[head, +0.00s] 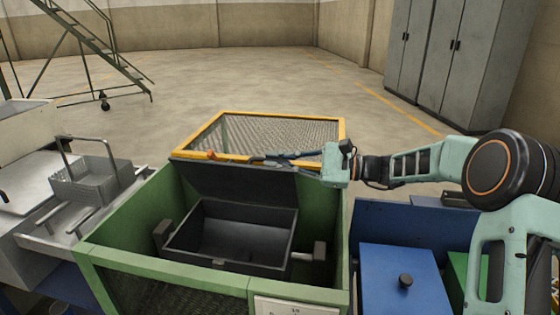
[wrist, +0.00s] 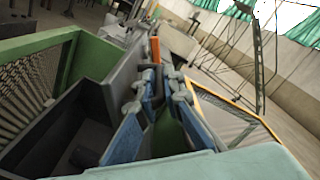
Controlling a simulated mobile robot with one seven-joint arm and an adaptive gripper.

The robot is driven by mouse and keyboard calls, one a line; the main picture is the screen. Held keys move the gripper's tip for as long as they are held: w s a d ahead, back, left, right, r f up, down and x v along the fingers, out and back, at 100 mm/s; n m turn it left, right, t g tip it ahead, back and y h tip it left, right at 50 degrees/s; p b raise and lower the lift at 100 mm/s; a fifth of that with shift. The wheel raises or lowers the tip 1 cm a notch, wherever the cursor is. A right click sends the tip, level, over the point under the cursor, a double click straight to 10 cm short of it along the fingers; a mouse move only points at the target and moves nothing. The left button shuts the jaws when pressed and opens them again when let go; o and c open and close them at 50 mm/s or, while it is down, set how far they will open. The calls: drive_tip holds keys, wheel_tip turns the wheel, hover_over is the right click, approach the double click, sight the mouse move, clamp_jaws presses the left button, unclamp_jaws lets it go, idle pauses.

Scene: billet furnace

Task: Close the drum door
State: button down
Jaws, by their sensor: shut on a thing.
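The drum door (head: 240,183) is a dark grey plate in the head view. It stands raised and tilted at the far side of the open dark drum (head: 235,238), whose hollow inside shows. The drum sits inside a green housing (head: 165,275). My gripper (head: 272,158) reaches in from the right along the door's upper edge. An orange piece (wrist: 155,48) shows just beyond the fingertips.
A yellow-framed mesh lid (head: 342,128) lies open behind the housing. A metal basket (head: 90,183) stands on the bench to the left. A blue box (head: 400,280) with a dark knob stands on the right. The floor behind is mostly clear, with grey cabinets (head: 450,60) at the back right.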

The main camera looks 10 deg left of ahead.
sight(273, 186)
drive_tip(key=shift+s+d+f+n+b, duration=0.1)
drive_tip(key=shift+s+f+n+b, duration=0.55)
drive_tip(key=shift+s+b, duration=0.3)
drive_tip(key=shift+s+d+f+n+b, duration=0.1)
drive_tip(key=shift+s+f+n+b, duration=0.5)
drive_tip(key=shift+s+b, duration=0.3)
drive_tip(key=shift+s+f+n+b, duration=0.55)
drive_tip(key=shift+s+n+b, duration=0.15)
drive_tip(key=shift+s, duration=0.4)
drive_tip(key=c, duration=2.3)
unclamp_jaws()
drive_tip(key=shift+d, duration=0.1)
drive_tip(key=d, duration=1.2)
drive_tip(key=shift+w, duration=0.35)
drive_tip(key=shift+a, duration=0.15)
